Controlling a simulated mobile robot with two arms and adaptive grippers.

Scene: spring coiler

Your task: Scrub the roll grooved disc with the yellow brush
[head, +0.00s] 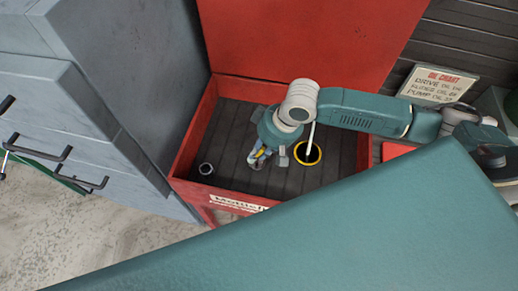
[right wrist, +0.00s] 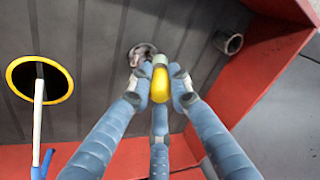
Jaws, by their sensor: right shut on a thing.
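My right gripper (head: 262,154) is low inside the open red chest, near the middle of its dark slatted floor. Its blue fingers (right wrist: 160,82) are shut on a rounded yellow thing with a pale end (right wrist: 160,63), apparently the yellow brush; its bristles are not clear. A round, mottled silvery piece (right wrist: 142,51) shows just beyond the fingertips and may be the roll grooved disc; I cannot tell whether the held thing touches it. The gripper hides it in the head view. My left gripper is not in view.
A yellow-rimmed black round thing (head: 298,155) with a pale stick in it stands right of the gripper. A grey hollow cylinder (head: 206,168) lies at the chest's left. The red chest walls (head: 193,130) and raised lid (head: 300,40) surround the gripper. Grey drawers (head: 60,120) stand left.

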